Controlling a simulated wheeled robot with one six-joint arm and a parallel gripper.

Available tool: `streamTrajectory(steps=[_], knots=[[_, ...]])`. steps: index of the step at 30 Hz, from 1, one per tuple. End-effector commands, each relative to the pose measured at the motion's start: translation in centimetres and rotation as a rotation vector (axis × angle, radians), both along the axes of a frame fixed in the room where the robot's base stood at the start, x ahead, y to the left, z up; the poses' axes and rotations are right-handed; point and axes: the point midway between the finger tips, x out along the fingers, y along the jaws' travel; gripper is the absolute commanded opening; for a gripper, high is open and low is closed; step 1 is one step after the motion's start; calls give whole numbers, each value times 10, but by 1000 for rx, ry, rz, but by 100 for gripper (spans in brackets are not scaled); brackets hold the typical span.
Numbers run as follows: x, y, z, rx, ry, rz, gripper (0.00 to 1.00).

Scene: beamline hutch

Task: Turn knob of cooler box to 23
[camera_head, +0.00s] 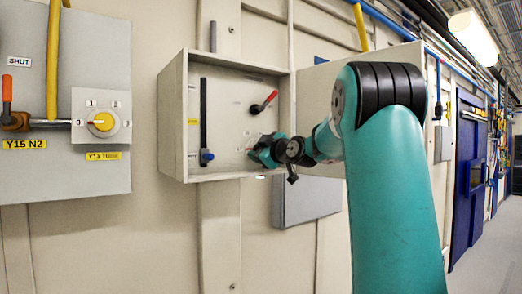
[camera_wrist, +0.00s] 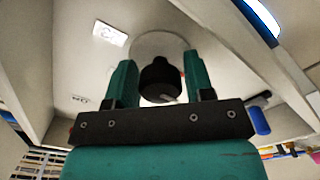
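The open beige box (camera_head: 173,118) is on the wall, with its door swung out to the right. My gripper (camera_head: 262,152) reaches into its lower right part, and my arm covers some of the box. In the wrist view, a black round knob (camera_wrist: 160,78) with a pale mark at its lower edge sits on a round plate. My gripper (camera_wrist: 158,62) has one teal finger on each side of the knob. Gaps show between the fingers and the knob, so the fingers look apart from it. The knob is hidden in the head view.
Inside the box are a red-handled lever (camera_head: 264,102) and a long black lever with a blue end (camera_head: 206,155). The box walls stand close around my gripper. A grey panel with a yellow rotary switch (camera_head: 102,121) is at left. A corridor opens at far right.

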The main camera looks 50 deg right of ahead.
Motion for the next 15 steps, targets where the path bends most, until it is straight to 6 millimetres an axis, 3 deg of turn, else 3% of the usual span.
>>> streamTrajectory(steps=[1,4,15], knots=[[0,0,0,0,0,0,37],[0,0,0,0,0,0,15],[-1,-1,-1,47,-13,-3,15]])
